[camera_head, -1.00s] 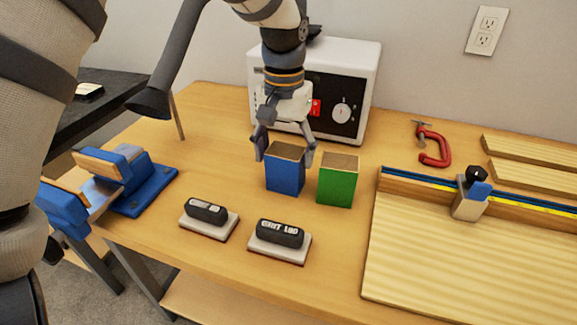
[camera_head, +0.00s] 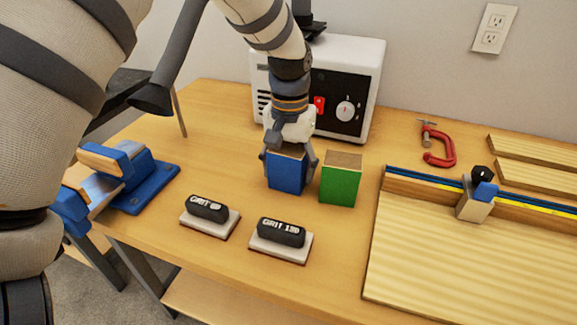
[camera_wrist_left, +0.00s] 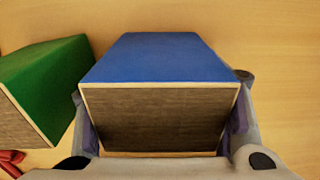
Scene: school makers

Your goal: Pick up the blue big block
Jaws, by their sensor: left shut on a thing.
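The blue big block (camera_head: 286,174) stands upright on the wooden table in the head view. My left gripper (camera_head: 289,166) comes down over it from above and is shut on it, one finger on each side. In the left wrist view the blue block (camera_wrist_left: 160,58) fills the middle between the two fingers (camera_wrist_left: 165,125). Its brown top faces the camera. I cannot tell any gap between the block and the table. My right gripper is not in view.
A green block (camera_head: 340,182) stands close to the right of the blue one. Two sanding blocks (camera_head: 209,208) (camera_head: 281,233) lie in front. A white box with a dial (camera_head: 367,75) stands behind. A blue vise (camera_head: 152,183) is at left, a wooden board (camera_head: 470,260) at right.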

